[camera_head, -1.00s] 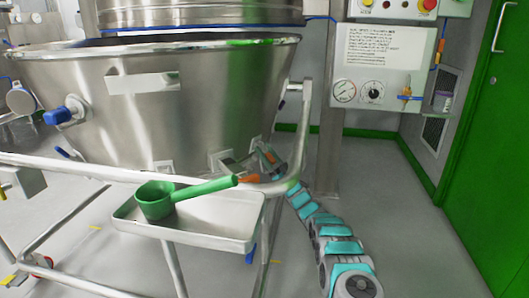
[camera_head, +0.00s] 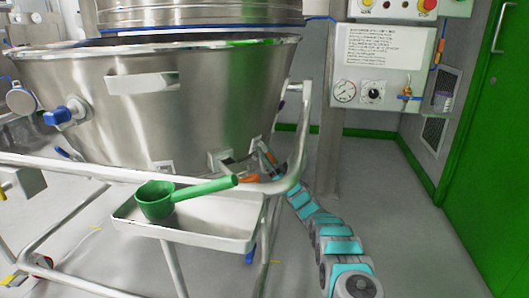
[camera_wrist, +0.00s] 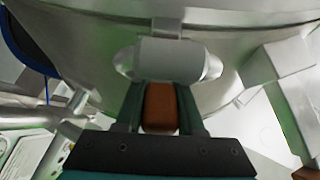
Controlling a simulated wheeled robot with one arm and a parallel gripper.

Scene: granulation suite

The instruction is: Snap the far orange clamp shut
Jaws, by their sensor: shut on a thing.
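The far orange clamp's handle (camera_wrist: 160,108) lies between the two dark green fingers of my gripper (camera_wrist: 160,112) in the wrist view. The fingers are shut on it from both sides. The handle meets a rounded steel clamp body (camera_wrist: 170,58) on the steel vessel's wall. In the head view my gripper (camera_head: 260,155) reaches to the lower right rim of the steel bowl (camera_head: 190,105), partly hidden by the frame rail. Another orange handle (camera_head: 250,178) shows there, just past the scoop's handle end. How fully the far clamp is closed cannot be told.
A steel tray (camera_head: 225,232) with a green scoop (camera_head: 158,200) stands in front of the bowl. The tubular frame rail (camera_head: 297,160) runs close to my arm. A control panel (camera_head: 378,75) is behind at right. The floor at right is clear.

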